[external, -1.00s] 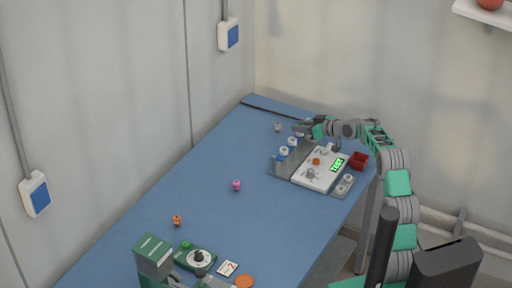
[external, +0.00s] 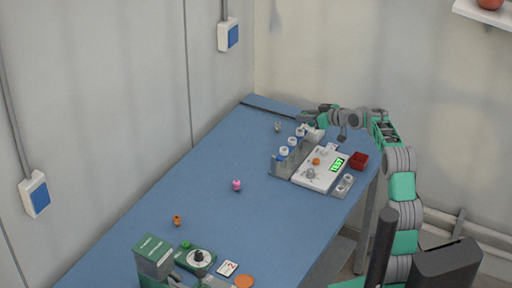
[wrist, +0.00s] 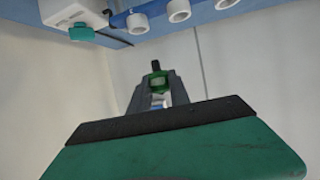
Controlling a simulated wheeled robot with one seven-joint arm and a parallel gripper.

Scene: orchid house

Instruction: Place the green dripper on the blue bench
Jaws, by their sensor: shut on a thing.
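My gripper (wrist: 158,98) is shut on a small green piece with a black tip (wrist: 157,80), which looks like the green dripper. The fingers cover part of it in the wrist view. In the external view my gripper (external: 308,117) is over the far end of the blue bench (external: 215,205), close above the grey rack. The held piece cannot be made out there. A strip of the blue bench also shows at the top of the wrist view (wrist: 218,13).
A grey rack (external: 278,167) with several white-topped vials stands beside a white device with a lit display (external: 318,172). A red box (external: 359,161) is right of it. Pink (external: 237,185) and orange (external: 177,221) pieces stand on the bench. Its middle is mostly clear.

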